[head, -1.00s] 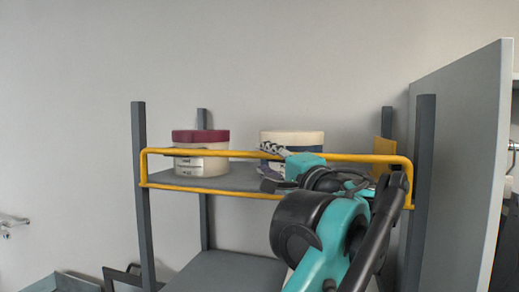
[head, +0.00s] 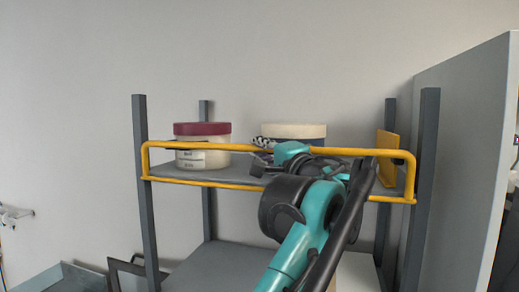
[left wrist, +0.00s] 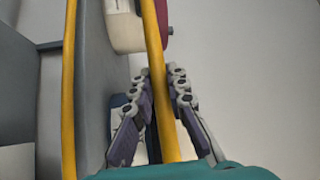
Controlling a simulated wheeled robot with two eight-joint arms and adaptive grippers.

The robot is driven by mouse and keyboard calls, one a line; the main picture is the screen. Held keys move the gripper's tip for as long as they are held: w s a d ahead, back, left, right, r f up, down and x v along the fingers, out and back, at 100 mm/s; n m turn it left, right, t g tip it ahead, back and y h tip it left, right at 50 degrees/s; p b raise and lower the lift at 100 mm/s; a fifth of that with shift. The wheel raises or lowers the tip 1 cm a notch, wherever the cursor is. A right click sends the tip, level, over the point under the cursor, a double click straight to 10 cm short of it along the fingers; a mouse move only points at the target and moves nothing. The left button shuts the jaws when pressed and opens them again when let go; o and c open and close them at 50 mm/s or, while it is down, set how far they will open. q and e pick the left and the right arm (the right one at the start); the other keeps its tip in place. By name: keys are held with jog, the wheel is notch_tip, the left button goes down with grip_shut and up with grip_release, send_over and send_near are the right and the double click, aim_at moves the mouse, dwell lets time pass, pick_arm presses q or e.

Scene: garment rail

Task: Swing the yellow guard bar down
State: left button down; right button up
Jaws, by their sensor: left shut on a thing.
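The yellow guard bar (head: 215,147) is a long loop across the front of the rack's upper shelf. Its top rail stands above the shelf and its lower rail runs along the shelf's front edge. In the left wrist view its near rail (left wrist: 152,35) passes between my fingers. My left gripper (head: 262,150) is shut on the top rail, near the middle of its length, and it also shows in the left wrist view (left wrist: 164,85). My arm hides part of the bar's right half. My right gripper is not in view.
On the upper shelf (head: 190,173) stand a tub with a dark red lid (head: 202,129) and a tub with a cream lid (head: 295,130), the latter partly behind my gripper. Grey posts (head: 142,200) frame the rack. A tall grey panel (head: 465,160) stands at right.

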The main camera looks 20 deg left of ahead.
pick_arm(q)
jog(key=shift+s+f, duration=0.1)
jog(key=shift+s+f+n+t+y+b, duration=0.15)
jog(key=shift+s+n+t+y+b, duration=0.25)
jog(key=shift+s+n+y+b, duration=0.25)
jog(key=s+f+n+g+y+b, duration=0.3)
jog(key=s+f+n+y+b, duration=0.3)
jog(key=s+f+n+y, duration=0.2)
jog(key=shift+s+a+f+n+b, duration=0.15)
jog(key=shift+f+n+b, duration=0.25)
jog(key=shift+f+n, duration=1.2)
jog(key=shift+r+n, duration=0.45)
